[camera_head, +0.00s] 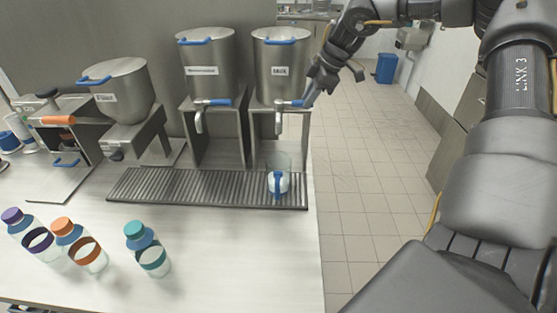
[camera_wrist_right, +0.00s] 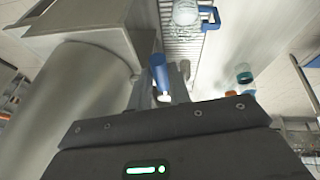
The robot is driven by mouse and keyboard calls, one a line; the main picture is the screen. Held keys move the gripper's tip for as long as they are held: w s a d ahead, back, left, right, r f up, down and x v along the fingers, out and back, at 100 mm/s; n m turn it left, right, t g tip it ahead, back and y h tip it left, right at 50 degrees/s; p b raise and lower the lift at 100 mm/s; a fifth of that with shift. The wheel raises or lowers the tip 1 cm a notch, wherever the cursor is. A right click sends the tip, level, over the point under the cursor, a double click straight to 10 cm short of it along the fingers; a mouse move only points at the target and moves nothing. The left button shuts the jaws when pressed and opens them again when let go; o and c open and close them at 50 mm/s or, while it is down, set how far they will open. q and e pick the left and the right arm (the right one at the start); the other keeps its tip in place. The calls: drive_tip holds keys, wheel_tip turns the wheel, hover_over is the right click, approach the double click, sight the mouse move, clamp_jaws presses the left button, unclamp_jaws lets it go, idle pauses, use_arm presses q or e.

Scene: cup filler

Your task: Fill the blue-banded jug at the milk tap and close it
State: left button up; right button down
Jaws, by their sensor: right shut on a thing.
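The jug (camera_head: 279,184) stands upright on the drip grate below the milk tap (camera_head: 279,121). It has a clear upper part, a whitish lower part and a blue band. In the right wrist view the jug (camera_wrist_right: 186,14) shows at the top with its blue handle. The milk tap's blue lever (camera_head: 289,103) points right, and it also shows in the right wrist view (camera_wrist_right: 158,70). My right gripper (camera_head: 307,98) is at the lever's end, shut on it. I cannot make out a stream below the spout. My left gripper is out of view.
The metal milk container (camera_head: 283,70) stands beside a second tapped container (camera_head: 207,75). The drip grate (camera_head: 150,186) runs below both. Bottles with purple, orange and teal (camera_head: 148,250) caps stand at the front left. The counter between grate and front edge is mostly clear.

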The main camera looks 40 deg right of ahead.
drive_tip(key=c, duration=1.6)
unclamp_jaws()
drive_tip(key=shift+w+d+r, duration=0.15)
drive_tip(key=shift+w+r, duration=0.05)
drive_tip(key=shift+r, duration=0.05)
drive_tip(key=o, duration=0.4)
drive_tip(key=shift+w+d+f, duration=0.1)
drive_tip(key=shift+d+f, duration=0.05)
drive_tip(key=shift+f, duration=0.1)
drive_tip(key=shift+r, duration=0.1)
drive_tip(key=shift+s+r, duration=0.2)
drive_tip(key=b+v, duration=0.2)
drive_tip(key=v, duration=0.8)
drive_tip(key=shift+d, duration=0.1)
